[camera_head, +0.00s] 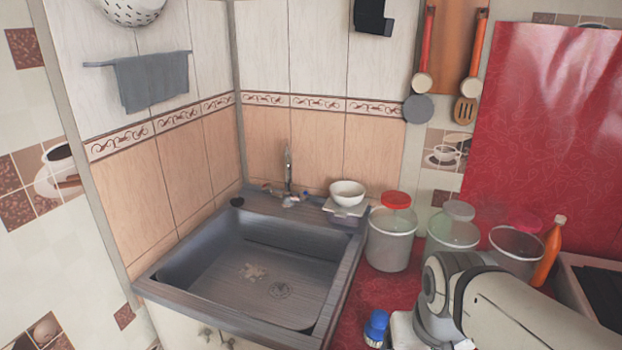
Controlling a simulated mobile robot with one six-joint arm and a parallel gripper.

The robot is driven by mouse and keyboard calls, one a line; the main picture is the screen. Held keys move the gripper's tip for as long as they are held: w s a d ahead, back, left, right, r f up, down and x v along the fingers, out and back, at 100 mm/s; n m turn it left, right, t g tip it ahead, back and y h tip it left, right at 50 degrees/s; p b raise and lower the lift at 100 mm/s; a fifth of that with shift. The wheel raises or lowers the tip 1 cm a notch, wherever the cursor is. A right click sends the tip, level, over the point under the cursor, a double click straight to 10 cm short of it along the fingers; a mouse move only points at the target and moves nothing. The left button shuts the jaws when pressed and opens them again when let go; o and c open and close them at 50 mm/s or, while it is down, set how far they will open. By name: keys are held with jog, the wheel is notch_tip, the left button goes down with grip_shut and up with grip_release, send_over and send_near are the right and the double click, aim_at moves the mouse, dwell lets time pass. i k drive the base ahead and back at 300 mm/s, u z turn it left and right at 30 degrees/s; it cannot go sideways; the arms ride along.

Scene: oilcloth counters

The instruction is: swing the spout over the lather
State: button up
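The sink (181,268) is a dark grey basin set in the corner. A slim metal faucet spout (288,168) stands upright at its back edge, with small handles at its base (289,198). My pale arm shows at the lower right, to the right of the sink. My gripper cannot be made out in this view.
A white bowl (347,192) sits on a small stand at the sink's back right. Glass jars (391,245) with coloured lids, an orange bottle (548,254) and a blue-capped bottle (376,328) stand on the red counter. The air above the basin is clear.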

aim_at(286, 159)
jog(key=z, duration=2.35)
jog(key=k, duration=1.35)
jog(key=u, duration=2.1)
jog(key=i, duration=0.9)
jog(key=z, duration=0.05)
